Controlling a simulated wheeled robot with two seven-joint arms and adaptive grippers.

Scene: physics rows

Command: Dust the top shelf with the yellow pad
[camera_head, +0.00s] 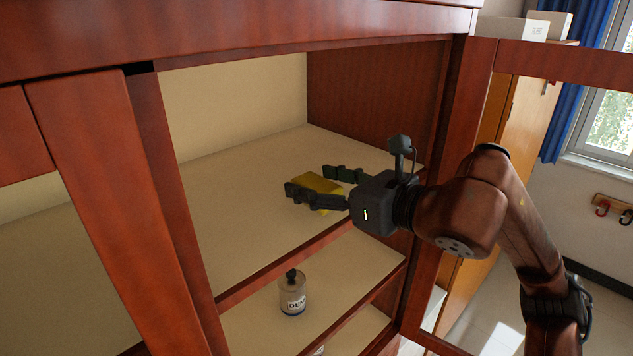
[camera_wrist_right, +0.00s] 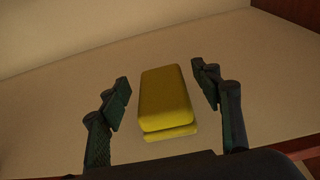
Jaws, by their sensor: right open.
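The yellow pad (camera_head: 318,185) lies on the top shelf (camera_head: 235,200) of a dark red wooden cabinet, near the right side. My right gripper (camera_head: 315,180) reaches in over the shelf with its fingers on either side of the pad. In the right wrist view the pad (camera_wrist_right: 166,98) sits between the two open fingers (camera_wrist_right: 162,93), with a gap on each side. The gripper partly hides the pad in the head view. The left gripper does not show.
A labelled bottle (camera_head: 292,295) stands on the shelf below. The cabinet's right wall (camera_head: 372,95) is close to the gripper, and an open framed door (camera_head: 478,130) stands at the right. The shelf left of the pad is clear.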

